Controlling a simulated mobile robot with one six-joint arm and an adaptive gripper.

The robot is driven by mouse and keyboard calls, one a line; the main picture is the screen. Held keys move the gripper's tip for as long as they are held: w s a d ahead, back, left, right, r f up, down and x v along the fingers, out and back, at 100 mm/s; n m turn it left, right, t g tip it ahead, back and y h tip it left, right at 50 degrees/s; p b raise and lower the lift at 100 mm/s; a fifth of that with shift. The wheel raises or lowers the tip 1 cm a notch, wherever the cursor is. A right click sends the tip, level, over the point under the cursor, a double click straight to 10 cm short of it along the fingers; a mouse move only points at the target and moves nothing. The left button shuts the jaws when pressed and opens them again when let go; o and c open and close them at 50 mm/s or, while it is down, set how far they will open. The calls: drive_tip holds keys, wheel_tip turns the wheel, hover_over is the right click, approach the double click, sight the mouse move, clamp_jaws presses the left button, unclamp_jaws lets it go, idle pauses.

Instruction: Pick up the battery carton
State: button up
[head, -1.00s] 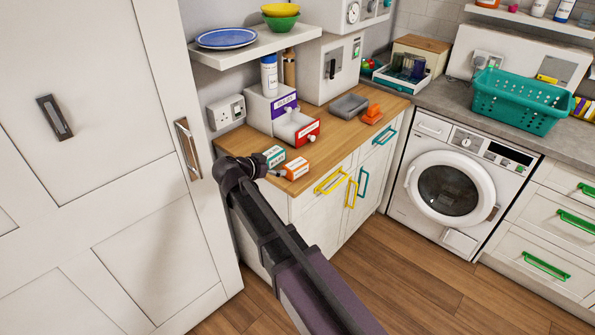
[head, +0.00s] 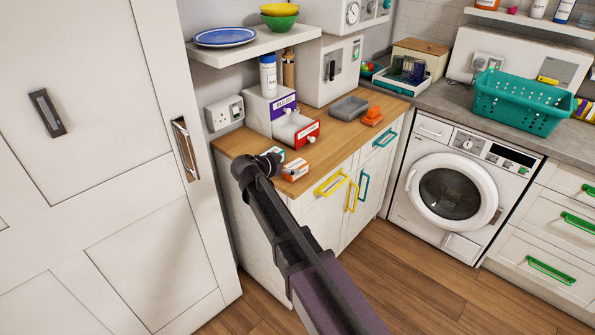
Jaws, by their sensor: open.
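Two small cartons lie near the left front of the wooden counter in the head view. One is white and orange (head: 296,170), the other white and green (head: 278,154). Their labels are too small to read, so I cannot tell which is the battery carton. My gripper (head: 279,168) is open at the end of my dark arm, low over the counter and right beside both cartons. It partly hides the green one. I cannot tell whether a finger touches either carton.
Behind the cartons stands a small drawer unit (head: 268,106) with a red-fronted drawer (head: 307,132) pulled out. A grey tray (head: 349,108) and an orange object (head: 372,115) lie to the right. A shelf (head: 250,44) overhangs the back. The tall white door (head: 95,130) is close on the left.

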sight(295, 165)
drive_tip(key=b+x, duration=0.2)
drive_tip(key=x, duration=0.2)
drive_tip(key=shift+w+a+f, duration=0.1)
drive_tip(key=shift+w+f, duration=0.05)
drive_tip(key=shift+f, duration=0.1)
drive_tip(key=shift+w+d+f, duration=0.1)
drive_tip(key=shift+w+d, duration=0.2)
drive_tip(key=c, duration=1.3)
wheel_tip(295, 165, up, 4)
drive_tip(key=p, duration=0.3)
drive_tip(key=s+d, duration=0.1)
drive_tip(key=s, duration=0.4)
drive_tip(key=s+d+p, duration=0.1)
drive_tip(key=s, duration=0.4)
drive_tip(key=s+d+r, duration=0.1)
drive_tip(key=s+d, duration=0.1)
drive_tip(key=s, duration=0.3)
drive_tip(key=shift+s+p, duration=0.25)
drive_tip(key=shift+p, duration=0.05)
